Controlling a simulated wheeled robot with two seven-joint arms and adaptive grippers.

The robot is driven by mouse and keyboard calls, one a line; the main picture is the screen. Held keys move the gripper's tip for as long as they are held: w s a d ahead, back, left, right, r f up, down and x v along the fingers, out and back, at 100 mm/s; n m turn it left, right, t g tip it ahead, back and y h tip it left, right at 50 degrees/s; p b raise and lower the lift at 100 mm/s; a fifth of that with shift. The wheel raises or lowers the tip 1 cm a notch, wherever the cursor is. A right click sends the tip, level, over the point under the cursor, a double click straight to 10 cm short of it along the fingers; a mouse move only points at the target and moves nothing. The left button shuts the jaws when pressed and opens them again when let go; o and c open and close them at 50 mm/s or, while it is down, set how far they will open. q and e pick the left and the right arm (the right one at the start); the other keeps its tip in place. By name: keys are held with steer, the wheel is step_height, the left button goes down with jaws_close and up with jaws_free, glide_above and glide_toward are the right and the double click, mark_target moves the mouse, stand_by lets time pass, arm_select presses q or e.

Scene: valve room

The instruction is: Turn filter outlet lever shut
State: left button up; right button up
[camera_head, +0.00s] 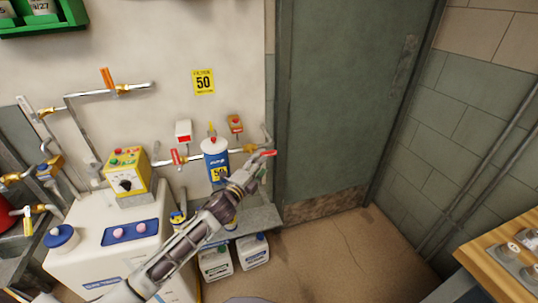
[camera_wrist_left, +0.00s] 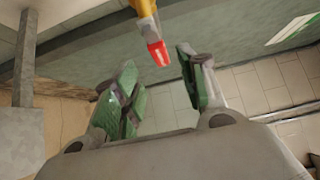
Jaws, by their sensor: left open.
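My left gripper (camera_head: 258,170) is open just below the right-hand lever. In the left wrist view, the red lever end (camera_wrist_left: 157,53) on its yellow body shows ahead, in line with the gap between the green-padded fingers (camera_wrist_left: 158,76). Contact is not visible. My right gripper is out of view.
A grey door (camera_head: 345,100) stands right of the pipe. A white tank (camera_head: 105,240) with a yellow control box (camera_head: 128,172) is at left. White jugs (camera_head: 215,262) are on the floor below. A wooden bench (camera_head: 500,240) is at right.

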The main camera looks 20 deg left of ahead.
mark_target(268, 155)
arm_select(q)
steer(key=shift+w+d, duration=0.3)
steer(key=shift+w, duration=1.1)
steer(key=shift+w+d, duration=0.25)
steer(key=shift+w, duration=1.2)
steer(key=shift+w+d, duration=0.3)
steer(key=shift+w, duration=1.1)
jaws_close()
